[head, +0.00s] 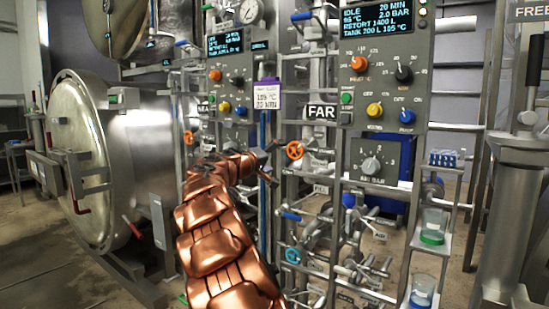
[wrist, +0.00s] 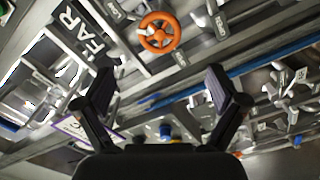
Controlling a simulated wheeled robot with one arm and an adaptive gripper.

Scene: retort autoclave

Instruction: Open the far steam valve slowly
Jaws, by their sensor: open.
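An orange handwheel (head: 295,150) sits on the pipework just below and left of the black FAR label (head: 321,111). In the wrist view the orange wheel (wrist: 160,32) shows at the top centre, with the FAR label (wrist: 82,31) tilted to its left. My gripper (wrist: 166,88) is open and empty, its two dark fingers spread below the wheel in the wrist view and apart from it. In the head view my gripper (head: 264,160) is just left of the wheel, and its fingers are small and hard to make out.
A second orange handwheel (head: 188,137) is at the left by the near panel. The far control panel (head: 385,75) hangs above right. A purple-topped card (head: 267,96) hangs left of the FAR label. Pipes and a blue-handled lever (head: 291,216) crowd the rack below. A steel retort (head: 85,150) stands at left.

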